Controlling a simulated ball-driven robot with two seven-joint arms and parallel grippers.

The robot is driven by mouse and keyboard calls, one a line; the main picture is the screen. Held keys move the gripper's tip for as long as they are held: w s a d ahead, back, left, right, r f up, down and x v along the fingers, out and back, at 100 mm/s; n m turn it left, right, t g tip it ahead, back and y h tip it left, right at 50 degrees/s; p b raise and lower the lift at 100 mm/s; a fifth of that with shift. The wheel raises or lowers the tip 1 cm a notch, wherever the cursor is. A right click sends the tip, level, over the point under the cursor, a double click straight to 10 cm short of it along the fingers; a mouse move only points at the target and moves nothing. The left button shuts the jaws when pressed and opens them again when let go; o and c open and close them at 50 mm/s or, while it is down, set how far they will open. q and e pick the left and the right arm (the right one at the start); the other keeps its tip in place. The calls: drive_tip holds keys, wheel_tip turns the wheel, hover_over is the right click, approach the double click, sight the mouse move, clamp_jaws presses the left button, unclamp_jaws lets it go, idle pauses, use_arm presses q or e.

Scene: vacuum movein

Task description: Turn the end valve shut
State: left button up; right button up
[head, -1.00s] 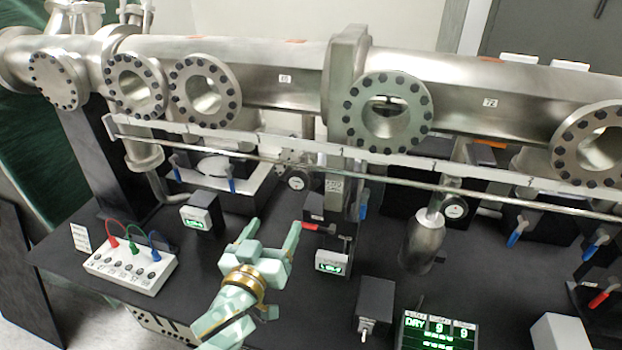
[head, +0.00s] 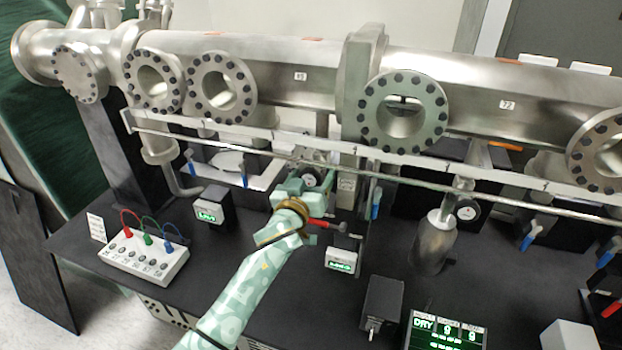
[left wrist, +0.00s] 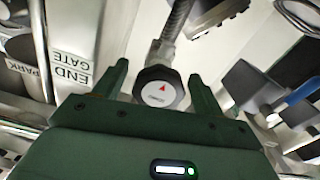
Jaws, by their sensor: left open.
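The valve knob (head: 310,177) is a dark round knob with a pale face, below the steel beam pipe. In the left wrist view the knob (left wrist: 158,90) shows a red arrow on its face and a metal stem behind it. A label reading "END GATE" (left wrist: 72,68) is on the post beside it. My left gripper (head: 306,188) is open in front of the knob. In the left wrist view its fingers (left wrist: 159,78) stand on either side of the knob, with gaps showing. I cannot tell how deep the knob sits between them. My right gripper is not in view.
A long rail (head: 400,157) and thin rod run just above the knob. A red-handled lever (head: 326,224) and a small display box (head: 341,258) stand close to my gripper. A similar knob (head: 467,210) sits farther right. Bare black tabletop (head: 215,265) lies left of my arm.

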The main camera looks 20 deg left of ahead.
use_arm(q)
drive_tip(key=c, duration=1)
drive_tip(key=shift+o, duration=0.2)
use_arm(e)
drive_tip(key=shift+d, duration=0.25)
